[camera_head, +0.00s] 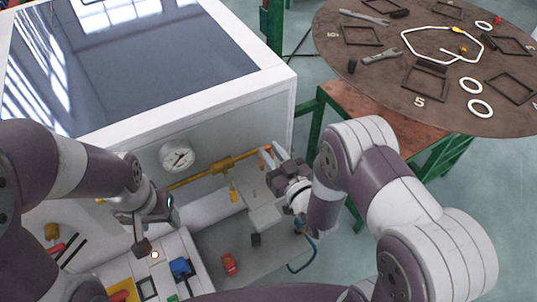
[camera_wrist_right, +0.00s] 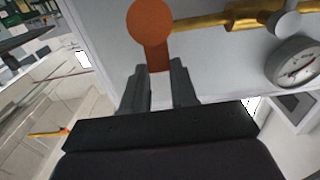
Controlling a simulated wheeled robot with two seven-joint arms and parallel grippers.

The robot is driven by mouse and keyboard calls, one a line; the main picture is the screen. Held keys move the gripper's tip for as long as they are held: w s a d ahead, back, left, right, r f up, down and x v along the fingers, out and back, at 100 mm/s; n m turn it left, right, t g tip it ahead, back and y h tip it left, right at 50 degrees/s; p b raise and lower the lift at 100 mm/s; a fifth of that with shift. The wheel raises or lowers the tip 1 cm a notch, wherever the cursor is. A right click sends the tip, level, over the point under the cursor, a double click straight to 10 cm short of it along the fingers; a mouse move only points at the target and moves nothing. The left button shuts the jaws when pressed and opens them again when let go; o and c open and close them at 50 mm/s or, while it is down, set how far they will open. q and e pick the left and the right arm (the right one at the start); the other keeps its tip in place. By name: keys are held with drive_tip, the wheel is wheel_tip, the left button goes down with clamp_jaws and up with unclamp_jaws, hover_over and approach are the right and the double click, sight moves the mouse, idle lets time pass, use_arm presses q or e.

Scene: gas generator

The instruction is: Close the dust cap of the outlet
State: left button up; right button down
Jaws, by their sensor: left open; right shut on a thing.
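The orange dust cap (camera_wrist_right: 152,20) shows in the right wrist view as a round disc with a short tab below it, beside the end of the yellow outlet pipe (camera_wrist_right: 208,21). My right gripper (camera_wrist_right: 159,68) is shut on the tab, with one finger on each side. In the head view my right gripper (camera_head: 274,159) is at the right end of the yellow pipe (camera_head: 215,168), where the cap is mostly hidden. I cannot tell how the cap sits on the outlet. My left gripper (camera_head: 157,226) is open and empty, above the control panel at lower left.
A pressure gauge (camera_head: 177,156) sits on the white generator housing (camera_head: 285,95) behind the pipe. A panel with colored switches (camera_head: 181,267) is below my left gripper. A round brown table (camera_head: 345,85) with tools and rings stands at upper right.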

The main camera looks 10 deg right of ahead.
drive_tip(key=shift+s+d+f, duration=0.2)
drive_tip(key=shift+s+f, duration=0.2)
drive_tip(key=shift+s, duration=0.1)
drive_tip(key=shift+s+d+f, duration=0.15)
drive_tip(key=shift+s+f, duration=0.2)
drive_tip(key=shift+s, duration=0.2)
drive_tip(key=c, duration=0.9)
unclamp_jaws()
drive_tip(key=shift+w, duration=0.25)
drive_tip(key=shift+r, duration=0.1)
